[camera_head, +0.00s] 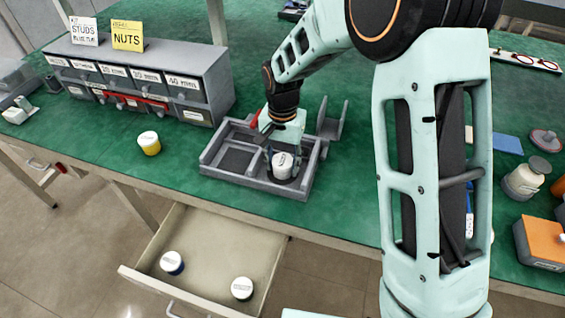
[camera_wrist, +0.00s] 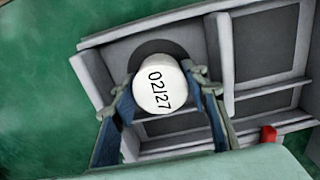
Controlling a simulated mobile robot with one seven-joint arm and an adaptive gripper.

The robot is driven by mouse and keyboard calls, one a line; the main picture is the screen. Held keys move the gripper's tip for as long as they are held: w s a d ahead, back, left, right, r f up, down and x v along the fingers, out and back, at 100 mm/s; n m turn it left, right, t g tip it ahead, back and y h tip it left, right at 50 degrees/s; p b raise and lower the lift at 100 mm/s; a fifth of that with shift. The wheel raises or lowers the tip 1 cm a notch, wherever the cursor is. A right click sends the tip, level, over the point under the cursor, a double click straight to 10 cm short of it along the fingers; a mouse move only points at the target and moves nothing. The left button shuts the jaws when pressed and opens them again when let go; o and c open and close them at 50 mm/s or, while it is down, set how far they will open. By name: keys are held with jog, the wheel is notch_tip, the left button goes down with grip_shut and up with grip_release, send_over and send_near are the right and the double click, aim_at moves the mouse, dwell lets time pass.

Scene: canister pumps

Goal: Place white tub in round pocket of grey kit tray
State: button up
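The white tub (camera_head: 283,160) is at the right end of the grey kit tray (camera_head: 222,176). Its lid, marked 02/27, faces the wrist camera (camera_wrist: 160,84). My gripper (camera_wrist: 168,84) points down, with one finger on each side of the tub, and looks shut on it. The dark round pocket (camera_wrist: 150,48) shows past the tub's upper edge in the wrist view. The tub covers the rest of the pocket. I cannot tell whether its base touches the pocket floor. The tray's rectangular compartments (camera_wrist: 270,60) look empty.
A yellow tub (camera_head: 149,146) stands left of the tray. Below, an open drawer (camera_head: 210,246) holds a blue-sided tub (camera_head: 172,262) and a white-lidded one (camera_head: 242,288). A grey bin cabinet (camera_head: 140,82) stands behind left. A grey bracket (camera_head: 332,124) stands close behind the tray.

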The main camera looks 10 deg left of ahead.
aim_at(282, 160)
jog(key=o, duration=0.3)
jog(key=shift+r, duration=0.15)
notch_tip(282, 160, up, 12)
jog(key=p, duration=0.1)
dwell(0.3)
